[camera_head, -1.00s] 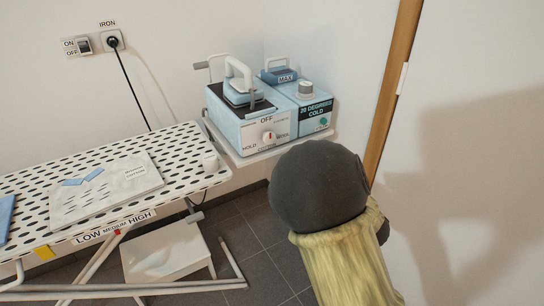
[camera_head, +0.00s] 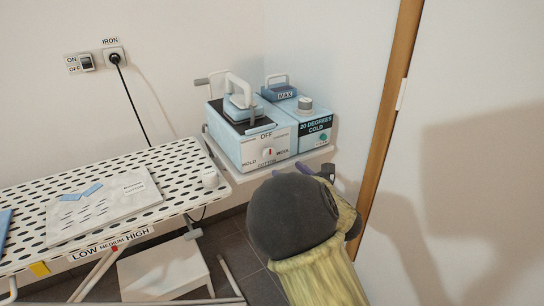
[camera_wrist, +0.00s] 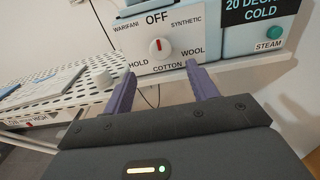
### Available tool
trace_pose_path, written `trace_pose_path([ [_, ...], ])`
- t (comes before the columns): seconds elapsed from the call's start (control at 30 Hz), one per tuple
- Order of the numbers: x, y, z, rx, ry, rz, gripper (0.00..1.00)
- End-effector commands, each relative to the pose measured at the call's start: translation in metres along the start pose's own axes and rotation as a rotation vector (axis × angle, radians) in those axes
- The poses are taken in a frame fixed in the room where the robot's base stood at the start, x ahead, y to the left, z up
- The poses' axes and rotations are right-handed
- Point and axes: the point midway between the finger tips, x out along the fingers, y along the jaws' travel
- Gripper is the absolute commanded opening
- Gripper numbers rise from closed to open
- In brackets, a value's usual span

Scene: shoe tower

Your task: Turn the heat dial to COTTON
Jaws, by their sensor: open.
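The heat dial (camera_wrist: 159,46) is a round white knob on the front of the light blue iron station (camera_head: 248,130). Its red pointer is nearly upright, toward the OFF label in the wrist view. SYNTHETIC and WOOL are on the right, HOLD is lower left, and the COTTON label (camera_wrist: 171,66) is below the dial. The dial also shows in the head view (camera_head: 268,153). My gripper (camera_wrist: 160,70) is open, with its two purple fingers apart and nothing between them. It is below and in front of the dial, apart from it. Its fingertips also show in the head view (camera_head: 291,170).
A blue tank unit (camera_head: 312,128) marked 20 DEGREES COLD stands right of the station. The perforated ironing board (camera_head: 120,160), with a folded cloth (camera_head: 105,203) and a small white knob (camera_head: 210,179), is left. A wall and wooden door frame (camera_head: 385,125) are right.

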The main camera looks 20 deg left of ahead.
Motion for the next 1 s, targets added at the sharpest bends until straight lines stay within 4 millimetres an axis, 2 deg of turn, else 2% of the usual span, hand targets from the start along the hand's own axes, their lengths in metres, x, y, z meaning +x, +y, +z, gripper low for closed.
trace_pose_path([
  [0.2,0.038,0.001,-0.001,-0.001,0.000,0.002,0.58],
  [0.53,0.087,0.000,-0.001,0.000,0.000,0.002,0.58],
  [0.7,0.099,0.000,0.000,0.000,-0.001,0.001,0.58],
  [1.0,0.100,0.000,0.000,0.001,0.000,0.000,0.56],
])
